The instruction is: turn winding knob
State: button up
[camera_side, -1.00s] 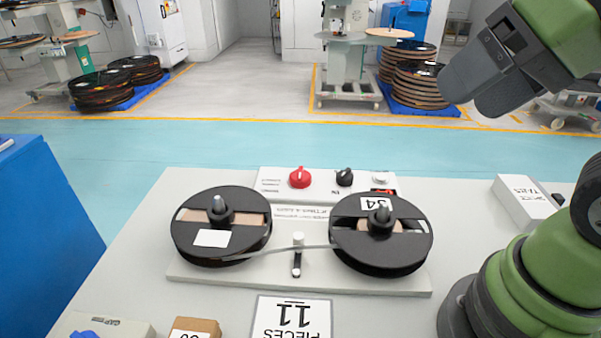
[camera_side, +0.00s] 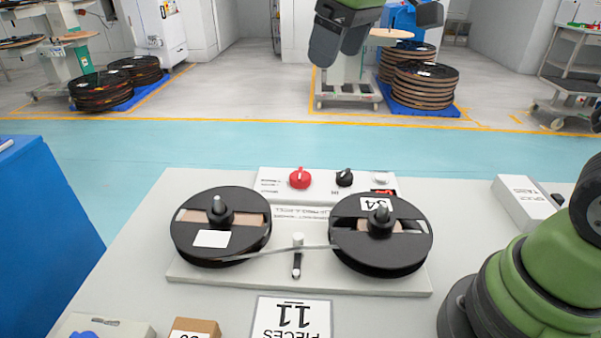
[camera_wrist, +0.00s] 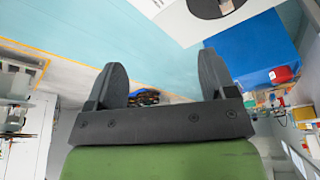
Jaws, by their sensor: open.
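The rewind station has a control panel (camera_side: 273,183) at its back edge with a red knob (camera_side: 300,178) and a black knob (camera_side: 344,178). No legible label shows which one is the winding knob. Two black reels, a left one (camera_side: 190,243) and a right one (camera_side: 375,262), lie on the base plate with a tape running between them. My gripper (camera_side: 322,60) is high above and behind the panel, apart from everything. In the wrist view its two dark fingers (camera_wrist: 163,82) stand wide apart with nothing between them.
A white box (camera_side: 520,203) stands on the table at the right. A card marked 11 (camera_side: 290,318) and small boxes (camera_side: 195,328) lie at the front edge. A blue cabinet (camera_side: 50,215) is at the left. The air above the reels is clear.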

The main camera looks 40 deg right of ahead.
jog(key=w+d+f+n+g, duration=0.1)
jog(key=w+f+n+g, duration=0.15)
jog(key=w+f, duration=0.55)
jog(key=n+h, duration=0.1)
jog(key=n, duration=0.3)
send_over(300, 172)
notch_tip(300, 172, down, 11)
jog(key=shift+m+g, duration=0.25)
jog(key=shift+g, duration=0.2)
notch_tip(300, 172, down, 10)
jog(key=shift+s+f, duration=0.1)
jog(key=c, duration=0.9)
